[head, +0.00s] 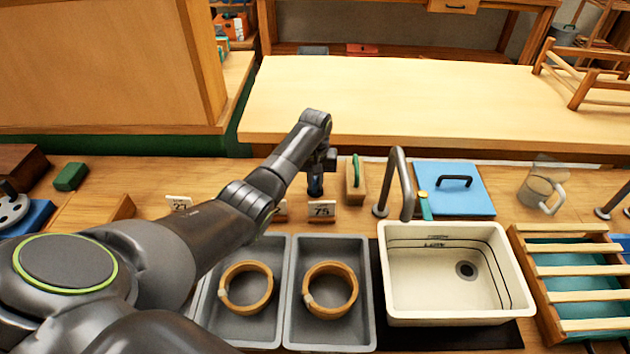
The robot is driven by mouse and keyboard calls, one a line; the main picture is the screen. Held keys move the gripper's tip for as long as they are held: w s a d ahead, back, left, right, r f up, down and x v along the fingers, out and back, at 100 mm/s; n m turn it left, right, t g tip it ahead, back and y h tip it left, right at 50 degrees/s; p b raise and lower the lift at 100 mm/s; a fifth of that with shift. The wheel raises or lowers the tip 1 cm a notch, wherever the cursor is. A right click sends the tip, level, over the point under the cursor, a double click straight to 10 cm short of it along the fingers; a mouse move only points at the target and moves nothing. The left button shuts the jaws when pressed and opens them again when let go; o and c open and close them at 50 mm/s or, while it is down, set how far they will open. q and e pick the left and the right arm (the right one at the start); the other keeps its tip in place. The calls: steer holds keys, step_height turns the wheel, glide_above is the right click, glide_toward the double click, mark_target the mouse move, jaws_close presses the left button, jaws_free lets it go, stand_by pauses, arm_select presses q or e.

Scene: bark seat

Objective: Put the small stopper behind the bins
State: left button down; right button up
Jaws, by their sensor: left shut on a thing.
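My left gripper (317,170) reaches over the far side of the grey bins, pointing down and shut on a small dark blue thing. This is likely the small stopper (316,187), mostly hidden by the gripper. It is just behind the card marked 75; I cannot tell whether it touches the counter. The left bin (212,322) and the right bin (366,310) stand side by side, each holding a wooden ring. My left arm covers part of the left bin. My right gripper is not in view.
The card marked 75 (321,210) stands behind the right bin. A wooden block with a green handle (355,180) is close right of the gripper. A curved tap (402,180) rises behind the white sink (455,308). A blue board (462,198) lies farther right.

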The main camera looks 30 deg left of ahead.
mark_target(315, 180)
arm_select(q)
steer(key=c, duration=1.4)
jaws_free()
steer(key=shift+f, duration=0.1)
step_height(315, 180, up, 12)
steer(key=shift+r, duration=0.2)
